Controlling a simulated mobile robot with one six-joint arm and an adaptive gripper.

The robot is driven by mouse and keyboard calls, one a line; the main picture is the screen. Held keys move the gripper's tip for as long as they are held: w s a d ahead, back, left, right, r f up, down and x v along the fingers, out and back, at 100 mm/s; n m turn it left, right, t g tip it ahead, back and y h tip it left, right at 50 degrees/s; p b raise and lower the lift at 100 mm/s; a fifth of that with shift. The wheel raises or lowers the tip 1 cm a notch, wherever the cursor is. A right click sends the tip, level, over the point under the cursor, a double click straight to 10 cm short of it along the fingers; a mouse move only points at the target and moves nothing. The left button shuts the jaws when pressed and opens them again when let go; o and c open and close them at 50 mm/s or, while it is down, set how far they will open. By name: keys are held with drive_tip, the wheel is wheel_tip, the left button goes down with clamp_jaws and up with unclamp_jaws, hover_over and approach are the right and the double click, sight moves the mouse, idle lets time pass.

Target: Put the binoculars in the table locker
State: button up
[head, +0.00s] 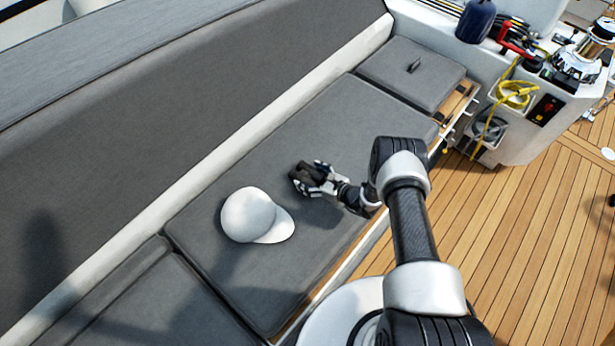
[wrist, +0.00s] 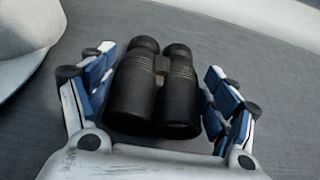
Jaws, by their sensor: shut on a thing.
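Black binoculars (wrist: 157,88) lie between the two fingers of my gripper (wrist: 160,92) in the wrist view, at the grey seat cushion. My gripper is shut on them, one finger on each side of the pair of barrels. In the head view my gripper (head: 318,178) is low over the middle of the seat cushion (head: 300,130), and the binoculars (head: 303,180) show as a dark shape at its tip. I cannot tell whether they touch the cushion. No table locker can be clearly made out in either view.
A white cap (head: 252,216) lies on the cushion left of my gripper; its edge also shows in the wrist view (wrist: 25,40). A smaller cushion with a dark strap (head: 413,68) is at the far end. A console with yellow rope (head: 514,95) stands at upper right. Teak deck (head: 530,230) is open at right.

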drive_tip(key=c, duration=0.7)
drive_tip(key=shift+r, duration=0.1)
drive_tip(key=shift+c, duration=0.9)
drive_tip(key=shift+r, duration=0.1)
